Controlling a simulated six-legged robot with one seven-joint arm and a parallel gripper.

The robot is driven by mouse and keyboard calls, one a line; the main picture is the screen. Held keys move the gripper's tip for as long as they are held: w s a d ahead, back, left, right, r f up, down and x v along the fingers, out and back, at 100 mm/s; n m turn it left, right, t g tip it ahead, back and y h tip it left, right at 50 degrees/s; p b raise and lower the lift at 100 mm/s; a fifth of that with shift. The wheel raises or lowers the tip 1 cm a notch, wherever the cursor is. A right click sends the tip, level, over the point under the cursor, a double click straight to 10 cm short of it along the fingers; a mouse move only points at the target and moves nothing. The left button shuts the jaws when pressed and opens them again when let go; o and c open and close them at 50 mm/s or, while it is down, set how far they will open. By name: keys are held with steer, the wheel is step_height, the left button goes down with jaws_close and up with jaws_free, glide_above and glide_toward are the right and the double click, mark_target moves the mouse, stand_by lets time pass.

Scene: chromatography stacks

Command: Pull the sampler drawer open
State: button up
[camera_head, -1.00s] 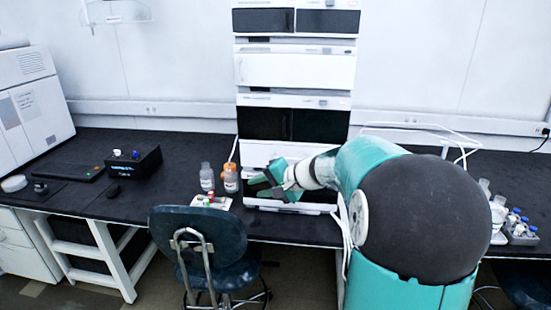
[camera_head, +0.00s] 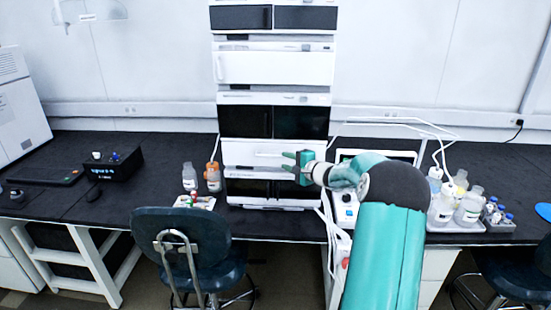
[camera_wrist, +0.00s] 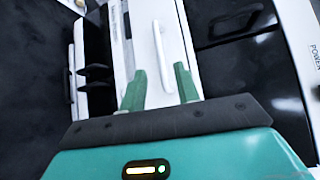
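The sampler drawer is most likely the white front panel (camera_head: 240,159) low in the instrument stack. A slim bar handle (camera_head: 268,154) runs across it. The wrist view shows this white panel (camera_wrist: 143,15) and its white handle (camera_wrist: 159,40) upright in the picture. The panel looks flush with the stack. My gripper (camera_head: 288,161) is at the right part of the panel. In the wrist view, my gripper's (camera_wrist: 160,68) two green fingers stand apart on either side of the handle's line, with nothing clamped. I cannot tell how far the fingertips are from the handle.
Dark-fronted modules sit above and below the panel. A chair (camera_head: 185,240) is in front of the bench. Clear black benchtop (camera_head: 145,200) lies at left.

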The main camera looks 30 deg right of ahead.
steer(key=x, duration=0.6)
steer(key=shift+w, duration=0.35)
steer(key=shift+a+f, duration=0.1)
steer(key=shift+c, duration=0.4)
jaws_close()
